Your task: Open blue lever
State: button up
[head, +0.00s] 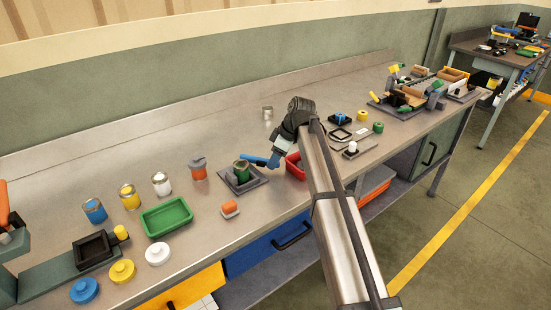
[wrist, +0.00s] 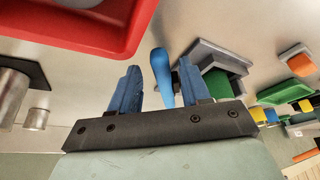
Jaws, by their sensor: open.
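My gripper (head: 276,160) is at the lever's free end, coming from the right. In the wrist view my gripper (wrist: 159,72) is open, with two blue fingers spread apart. The lever (wrist: 162,72) shows in the gap between them, closer to the right finger. I cannot tell whether either finger touches it. The green cylinder (wrist: 218,84) and its grey base (wrist: 205,52) show behind the right finger.
A red bin (head: 293,168) stands right beside my gripper and fills the wrist view's upper left (wrist: 125,45). An orange block (head: 230,208) lies in front of the fixture.

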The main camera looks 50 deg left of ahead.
jog(key=v, duration=1.3)
jog(key=shift+r, duration=0.35)
jog(key=shift+w+d+f, duration=0.1)
jog(key=shift+w+d, duration=0.05)
